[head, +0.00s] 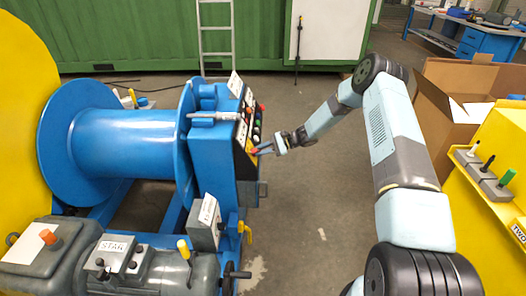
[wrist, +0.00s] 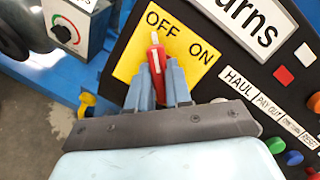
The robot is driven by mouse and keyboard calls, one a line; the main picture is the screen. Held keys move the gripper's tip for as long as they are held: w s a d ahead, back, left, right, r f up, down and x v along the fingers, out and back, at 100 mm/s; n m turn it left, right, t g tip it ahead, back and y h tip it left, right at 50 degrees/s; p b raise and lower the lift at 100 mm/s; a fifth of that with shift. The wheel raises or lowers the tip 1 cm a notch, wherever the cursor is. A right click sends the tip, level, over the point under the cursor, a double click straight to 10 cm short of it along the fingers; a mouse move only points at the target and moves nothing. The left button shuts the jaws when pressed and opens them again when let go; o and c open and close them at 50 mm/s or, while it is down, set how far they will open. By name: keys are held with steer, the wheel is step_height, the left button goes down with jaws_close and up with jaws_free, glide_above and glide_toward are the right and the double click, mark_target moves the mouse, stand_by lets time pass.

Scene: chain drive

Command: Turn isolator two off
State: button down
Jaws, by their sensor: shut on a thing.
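A red switch handle (wrist: 155,58) with a pale tip stands on a yellow plate (wrist: 128,62) marked OFF and ON. In the wrist view the handle points up, its tip just below the word OFF and left of ON. My gripper (wrist: 160,75) is shut on the handle, with one blue finger on each side. In the head view my gripper (head: 263,151) reaches the front of the blue machine's control panel (head: 243,135) from the right. The lower handle is hidden between the fingers. No number for this isolator can be read.
Coloured push buttons (wrist: 283,76) sit right of the yellow plate under a white label. A large blue drum (head: 125,140) stands left; open floor (head: 310,215) lies right of the panel.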

steer(key=shift+s+a+n, duration=0.1)
steer(key=shift+a+n, duration=0.15)
steer(key=shift+n, duration=0.05)
steer(key=c, duration=1)
jaws_free()
steer(key=shift+d, duration=0.1)
steer(key=shift+c, duration=0.2)
steer(key=shift+d, duration=0.15)
steer(key=shift+d, duration=0.3)
steer(key=v, duration=1.3)
